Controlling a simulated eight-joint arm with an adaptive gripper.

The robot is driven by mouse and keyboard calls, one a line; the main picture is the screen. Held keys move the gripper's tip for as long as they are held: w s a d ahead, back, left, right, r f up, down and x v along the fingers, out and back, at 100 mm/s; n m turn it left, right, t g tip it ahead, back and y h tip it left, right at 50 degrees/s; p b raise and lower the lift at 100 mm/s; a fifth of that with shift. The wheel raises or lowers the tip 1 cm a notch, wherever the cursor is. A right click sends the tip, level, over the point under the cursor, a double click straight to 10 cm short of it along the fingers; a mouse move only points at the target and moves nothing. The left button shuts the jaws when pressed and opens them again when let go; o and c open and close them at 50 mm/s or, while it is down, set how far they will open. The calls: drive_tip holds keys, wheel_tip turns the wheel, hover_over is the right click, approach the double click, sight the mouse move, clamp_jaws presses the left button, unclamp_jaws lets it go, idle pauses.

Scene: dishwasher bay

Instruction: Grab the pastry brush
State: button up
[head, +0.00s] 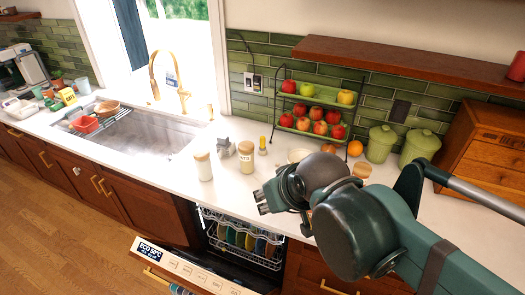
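I cannot pick out a pastry brush for certain in the head view; it may be hidden behind my arm or too small to tell. My gripper (262,202) hangs over the front edge of the white counter (165,160), above the open dishwasher, pointing left. Its dark fingers are small here, and I cannot tell whether they are open or shut. Nothing is clearly seen between them. My arm covers part of the counter at the right.
A white jar (203,167), a tan jar (246,158) and a small yellow item (262,144) stand beyond my gripper. A fruit rack (312,130), green canisters (380,145) and a wooden cabinet (487,150) line the back. The dishwasher door (185,268) hangs open; the sink (150,136) is left.

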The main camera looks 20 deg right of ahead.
drive_tip(key=w+d+r+n+h, duration=0.1)
drive_tip(key=w+r+n, duration=0.15)
drive_tip(key=w, duration=0.35)
drive_tip(key=w+d+r+n, duration=0.1)
drive_tip(key=w+d+n, duration=0.1)
drive_tip(key=w+n, duration=0.3)
drive_tip(key=n+g+h+p, duration=0.2)
drive_tip(key=n+g+h, duration=0.1)
drive_tip(key=n, duration=1.6)
hover_over(262, 139)
drive_tip(key=s+a, duration=0.2)
wheel_tip(262, 139, down, 19)
drive_tip(key=shift+w+d+f+n, duration=0.15)
drive_tip(key=shift+f+n, duration=0.1)
drive_tip(key=shift+f, duration=0.45)
drive_tip(key=shift+x, duration=1.25)
drive_tip(key=shift+f, duration=0.1)
